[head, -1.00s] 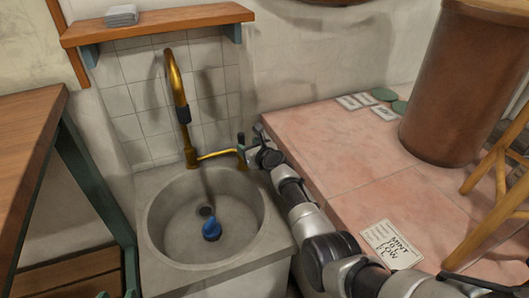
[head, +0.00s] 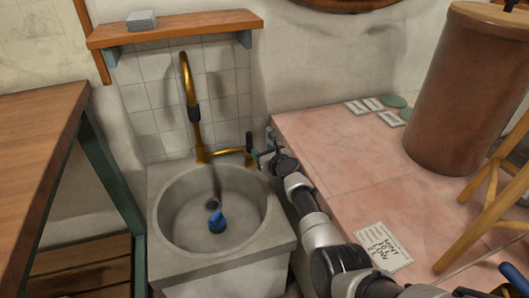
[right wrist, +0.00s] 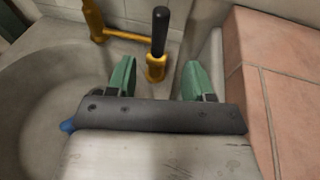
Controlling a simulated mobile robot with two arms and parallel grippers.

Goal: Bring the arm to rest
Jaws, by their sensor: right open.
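My right arm reaches in from the lower right of the head view. Its gripper (head: 264,157) is beside the sink's rear right rim, close to the dark tap handle (head: 249,142). In the right wrist view the two green fingers of this gripper (right wrist: 157,80) stand apart with nothing held between them. The dark upright handle (right wrist: 160,30) on its brass base shows beyond and between the fingertips, apart from them. My left gripper is not in view.
A stone sink (head: 165,245) holds a blue object (head: 216,222) in its basin. A brass faucet (head: 190,95) stands behind it. A pink tiled counter (head: 335,165) lies right, with a written card (head: 383,246) and a brown barrel (head: 458,95). A wooden table (head: 35,150) is left.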

